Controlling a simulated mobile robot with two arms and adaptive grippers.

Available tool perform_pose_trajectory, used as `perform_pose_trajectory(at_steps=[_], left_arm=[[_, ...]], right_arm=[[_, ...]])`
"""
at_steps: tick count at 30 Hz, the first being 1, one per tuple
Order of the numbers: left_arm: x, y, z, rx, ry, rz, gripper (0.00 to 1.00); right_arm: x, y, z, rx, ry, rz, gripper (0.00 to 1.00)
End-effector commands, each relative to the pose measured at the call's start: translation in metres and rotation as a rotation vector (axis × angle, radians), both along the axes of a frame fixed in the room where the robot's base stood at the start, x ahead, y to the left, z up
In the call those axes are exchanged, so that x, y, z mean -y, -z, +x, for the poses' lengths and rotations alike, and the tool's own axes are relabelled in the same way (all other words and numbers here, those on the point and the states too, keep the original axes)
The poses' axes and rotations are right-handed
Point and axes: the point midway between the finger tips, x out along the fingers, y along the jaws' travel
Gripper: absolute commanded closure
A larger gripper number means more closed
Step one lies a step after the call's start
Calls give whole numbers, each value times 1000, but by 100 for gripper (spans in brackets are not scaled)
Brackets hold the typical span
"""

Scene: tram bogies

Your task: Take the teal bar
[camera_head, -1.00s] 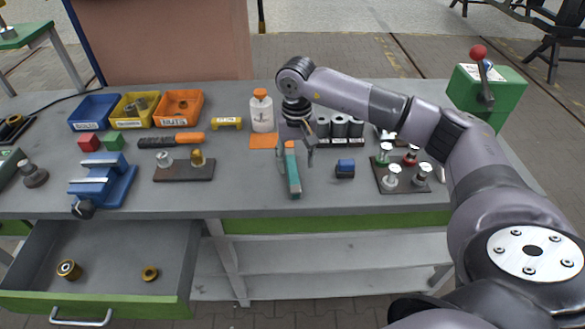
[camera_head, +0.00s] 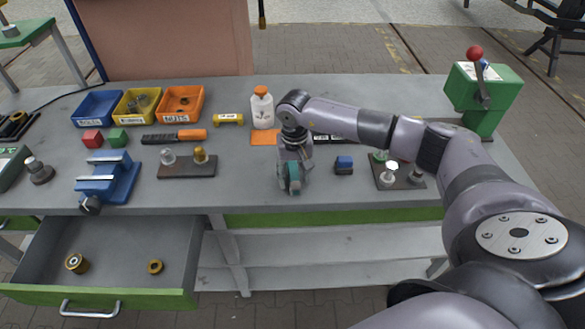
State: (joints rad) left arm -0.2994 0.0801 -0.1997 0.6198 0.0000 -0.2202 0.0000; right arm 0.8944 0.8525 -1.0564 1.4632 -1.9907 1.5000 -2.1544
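The teal bar (camera_head: 294,186) lies on the grey workbench, left of the small blue block. Only its near teal end shows; the rest is hidden under my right gripper (camera_head: 294,175). My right gripper points down over the bar, with finger parts showing close beside it. I cannot tell whether the fingers touch or squeeze the bar. My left gripper is not in view.
A small blue block (camera_head: 344,165) stands just right of the bar. A brown board (camera_head: 187,170) with fittings lies left, a white bottle (camera_head: 262,110) behind. An open drawer (camera_head: 110,262) juts out at front left. The bench between board and gripper is clear.

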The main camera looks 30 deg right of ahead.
Motion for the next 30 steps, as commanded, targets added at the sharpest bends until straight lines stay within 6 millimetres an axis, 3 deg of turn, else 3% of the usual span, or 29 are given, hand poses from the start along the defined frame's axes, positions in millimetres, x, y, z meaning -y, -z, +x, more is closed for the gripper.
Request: perform_pose_trajectory(at_steps=[18,30], left_arm=[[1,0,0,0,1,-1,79],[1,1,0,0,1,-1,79]], right_arm=[[0,-1,0,0,0,0,100],[0,-2,1,2,0,0,100]])
